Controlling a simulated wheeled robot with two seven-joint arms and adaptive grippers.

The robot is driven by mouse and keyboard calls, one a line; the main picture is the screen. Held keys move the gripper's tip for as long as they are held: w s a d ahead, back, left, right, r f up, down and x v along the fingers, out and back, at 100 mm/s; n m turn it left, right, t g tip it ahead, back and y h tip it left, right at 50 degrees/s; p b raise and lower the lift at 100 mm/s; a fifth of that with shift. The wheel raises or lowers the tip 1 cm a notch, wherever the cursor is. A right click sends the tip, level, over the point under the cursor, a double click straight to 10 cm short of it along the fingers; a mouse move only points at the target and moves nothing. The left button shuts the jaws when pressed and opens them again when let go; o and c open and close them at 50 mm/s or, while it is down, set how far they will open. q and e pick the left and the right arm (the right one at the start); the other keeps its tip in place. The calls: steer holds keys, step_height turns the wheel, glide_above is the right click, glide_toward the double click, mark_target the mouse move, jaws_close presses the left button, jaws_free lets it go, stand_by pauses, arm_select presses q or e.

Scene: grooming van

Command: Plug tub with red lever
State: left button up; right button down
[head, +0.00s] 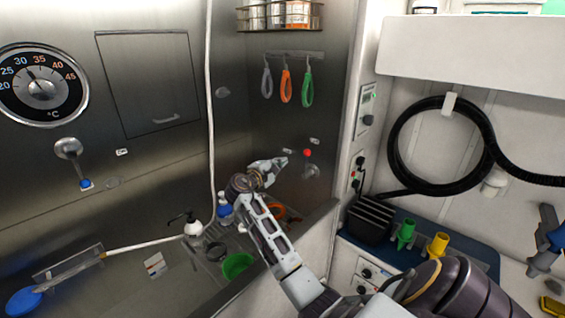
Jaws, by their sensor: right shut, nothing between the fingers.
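The red lever (307,153) is a small red knob on the right steel wall of the tub. My right gripper (284,161) is just left of it, with a small gap between them in the picture. Its fingers are shut and hold nothing. A blue-tipped lever (85,184) is on the left steel wall under the dial. The tub (190,275) is the steel basin below. I cannot make out its drain or plug. My left gripper is out of view, though a blue and grey tool-like shape shows at the far right.
In the tub are a green bowl (237,265), a soap pump bottle (193,228) and a blue-capped bottle (225,207). Colored loops (286,86) hang above the red lever. A white hose (209,120) hangs down the back wall.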

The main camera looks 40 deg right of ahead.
steer(key=v, duration=0.5)
steer(key=shift+a+b, duration=0.1)
steer(key=shift+b, duration=0.25)
steer(key=shift+r, duration=0.1)
step_height(320, 180, up, 9)
steer(key=p, duration=0.9)
steer(key=shift+r+p, duration=0.5)
steer(key=shift+p, duration=0.05)
steer(key=shift+f, duration=0.1)
